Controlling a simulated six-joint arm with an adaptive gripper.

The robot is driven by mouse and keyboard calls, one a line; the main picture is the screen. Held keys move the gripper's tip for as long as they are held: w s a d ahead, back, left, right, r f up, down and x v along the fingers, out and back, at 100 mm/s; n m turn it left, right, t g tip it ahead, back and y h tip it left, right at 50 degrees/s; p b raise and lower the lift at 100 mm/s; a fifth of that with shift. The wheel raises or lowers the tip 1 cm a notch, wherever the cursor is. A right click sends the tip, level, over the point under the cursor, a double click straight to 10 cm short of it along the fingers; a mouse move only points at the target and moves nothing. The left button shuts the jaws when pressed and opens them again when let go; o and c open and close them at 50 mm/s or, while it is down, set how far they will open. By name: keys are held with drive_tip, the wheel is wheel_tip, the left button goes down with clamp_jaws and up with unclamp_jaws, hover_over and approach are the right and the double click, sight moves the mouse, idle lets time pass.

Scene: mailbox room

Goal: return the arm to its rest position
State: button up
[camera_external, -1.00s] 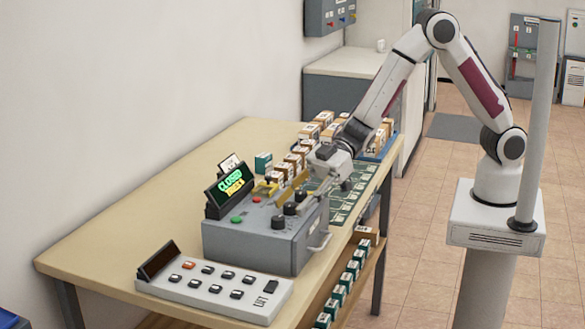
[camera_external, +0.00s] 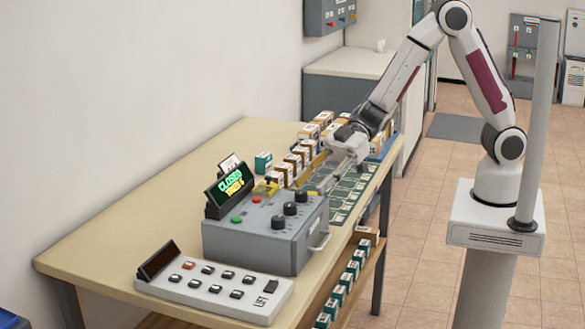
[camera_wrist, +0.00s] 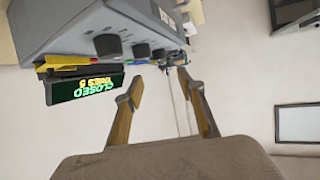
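My gripper (camera_external: 312,184) is over the right rear part of the grey control box (camera_external: 262,245), above the table, with my arm reaching down from the upper right. In the wrist view, its two yellow-faced fingers (camera_wrist: 160,84) stand apart, with no object held between them. The control box shows at the top left of the wrist view (camera_wrist: 80,32), apart from the fingers. It carries black knobs, a red button and a green button. Its display (camera_external: 230,184) reads "CLOSED" in green, with a smaller yellow line below.
A wooden table (camera_external: 130,215) bears the box, a white keypad panel (camera_external: 215,289) at the front and several small cartons (camera_external: 300,158) behind. A green gridded mat (camera_external: 352,190) lies right of the cartons. More boxes sit on the lower shelf (camera_external: 345,285). A grey post (camera_external: 538,120) stands beside my base.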

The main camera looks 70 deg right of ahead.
idle(0.3)
drive_tip(key=w+d+r+m+t+h, duration=0.2)
drive_tip(key=w+d+r+t+h, duration=0.1)
drive_tip(key=d, duration=0.5)
drive_tip(key=w+d+r+m+t+h, duration=0.2)
drive_tip(key=w+d+r, duration=0.15)
drive_tip(key=d, duration=0.35)
drive_tip(key=s+d+r+m+h, duration=0.2)
drive_tip(key=d+h, duration=0.1)
drive_tip(key=d, duration=0.4)
drive_tip(key=s+d+r+m+h, duration=0.2)
drive_tip(key=d+h, duration=0.1)
drive_tip(key=d, duration=0.4)
drive_tip(key=s+d+m+g+h, duration=0.15)
drive_tip(key=s+d+m, duration=0.25)
drive_tip(key=s+d, duration=0.55)
drive_tip(key=s+f+m+g, duration=0.1)
drive_tip(key=s+g, duration=0.1)
drive_tip(key=s, duration=1.3)
drive_tip(key=shift+d+f+m+g, duration=0.15)
drive_tip(key=shift+f+m+g, duration=0.15)
drive_tip(key=shift+m+g, duration=0.1)
